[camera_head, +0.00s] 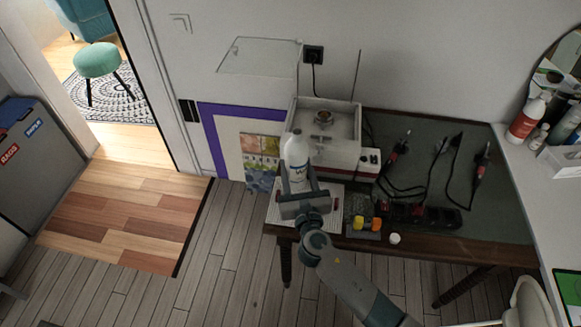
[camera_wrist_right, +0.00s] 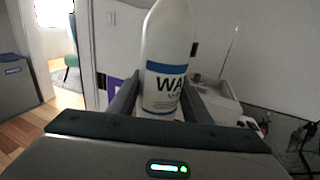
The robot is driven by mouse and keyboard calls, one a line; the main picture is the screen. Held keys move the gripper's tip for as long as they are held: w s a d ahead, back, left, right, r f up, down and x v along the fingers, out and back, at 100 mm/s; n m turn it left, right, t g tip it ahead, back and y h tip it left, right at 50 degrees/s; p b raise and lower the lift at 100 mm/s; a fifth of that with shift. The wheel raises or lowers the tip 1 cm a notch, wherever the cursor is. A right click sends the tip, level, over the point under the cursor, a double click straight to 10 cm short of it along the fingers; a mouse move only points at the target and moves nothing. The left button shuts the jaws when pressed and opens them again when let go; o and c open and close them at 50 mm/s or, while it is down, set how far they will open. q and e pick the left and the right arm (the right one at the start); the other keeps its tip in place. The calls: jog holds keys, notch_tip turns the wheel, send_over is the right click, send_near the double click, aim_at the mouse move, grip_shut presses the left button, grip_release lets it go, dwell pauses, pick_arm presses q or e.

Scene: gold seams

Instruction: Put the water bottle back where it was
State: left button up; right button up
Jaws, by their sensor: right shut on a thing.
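The white water bottle (camera_head: 296,155) with a blue-banded label is upright between the fingers of my right gripper (camera_head: 303,184). The gripper is shut on it. In the right wrist view the bottle (camera_wrist_right: 168,60) stands between the two dark fingers (camera_wrist_right: 158,98), with part of its "WA" lettering showing. In the head view the bottle is over the left end of the dark table (camera_head: 420,238), above or on a pale ribbed mat (camera_head: 282,212). The gripper hides its base, so I cannot tell whether it touches down. My left gripper is not in view.
A white box-like machine (camera_head: 328,130) stands right behind the bottle. Yellow and orange small items (camera_head: 367,223), a white cap (camera_head: 394,239), a power strip (camera_head: 430,215) and cabled tools (camera_head: 480,168) lie to the right. A white side counter (camera_head: 540,190) holds other bottles.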

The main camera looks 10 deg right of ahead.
jog(key=s+d+r+b, duration=0.2)
jog(key=s+d+b, duration=0.2)
jog(key=s, duration=0.5)
jog(key=s+d+r+h+b, duration=0.1)
jog(key=s+d+r+b, duration=0.1)
jog(key=s+d+b, duration=0.3)
jog(key=shift+s+d+r+m+b, duration=0.35)
jog(key=shift+s+d, duration=1.15)
jog(key=shift+s, duration=0.6)
jog(key=shift+d, duration=0.15)
